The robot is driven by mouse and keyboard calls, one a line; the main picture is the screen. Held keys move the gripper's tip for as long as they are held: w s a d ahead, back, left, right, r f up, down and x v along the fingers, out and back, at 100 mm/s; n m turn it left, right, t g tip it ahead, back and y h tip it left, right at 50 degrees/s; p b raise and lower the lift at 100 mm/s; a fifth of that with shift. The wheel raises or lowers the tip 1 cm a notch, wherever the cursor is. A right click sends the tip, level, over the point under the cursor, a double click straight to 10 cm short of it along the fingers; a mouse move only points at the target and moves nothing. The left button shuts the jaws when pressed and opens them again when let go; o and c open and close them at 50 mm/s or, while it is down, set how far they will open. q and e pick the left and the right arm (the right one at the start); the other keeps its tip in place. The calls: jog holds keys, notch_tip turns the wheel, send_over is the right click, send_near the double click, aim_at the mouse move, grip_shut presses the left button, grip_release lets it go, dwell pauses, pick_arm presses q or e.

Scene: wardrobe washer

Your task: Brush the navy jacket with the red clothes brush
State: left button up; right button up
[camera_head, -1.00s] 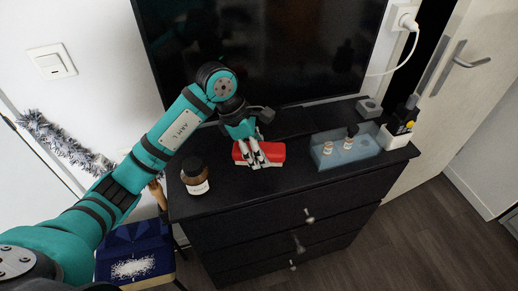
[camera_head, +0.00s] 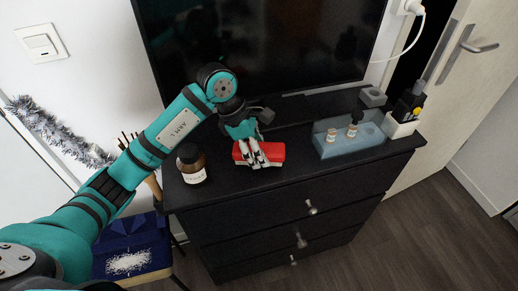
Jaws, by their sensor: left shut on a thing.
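The red clothes brush (camera_head: 271,152) is on or just above the black dresser top, in front of the television. My left gripper (camera_head: 258,163) reaches down over it from behind and is shut on it. The navy jacket (camera_head: 120,240) lies folded on a chair at the lower left, left of the dresser. A patch of white specks (camera_head: 128,262) is on the jacket. My left arm crosses above the chair and hides part of that area. My right gripper is out of view.
On the black dresser (camera_head: 250,222) stand a brown jar (camera_head: 192,164) left of the brush and a translucent blue tray (camera_head: 350,142) with small bottles to its right. A white holder (camera_head: 399,125) stands at the right end. The television (camera_head: 270,50) rises behind.

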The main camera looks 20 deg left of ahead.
pick_arm(q)
jog(key=shift+f+b, duration=0.9)
jog(key=shift+f, duration=0.3)
jog(key=o, duration=0.8)
jog(key=shift+r, duration=0.15)
jog(key=o, duration=0.3)
jog(key=shift+o, duration=1.2)
jog(key=shift+r, duration=0.2)
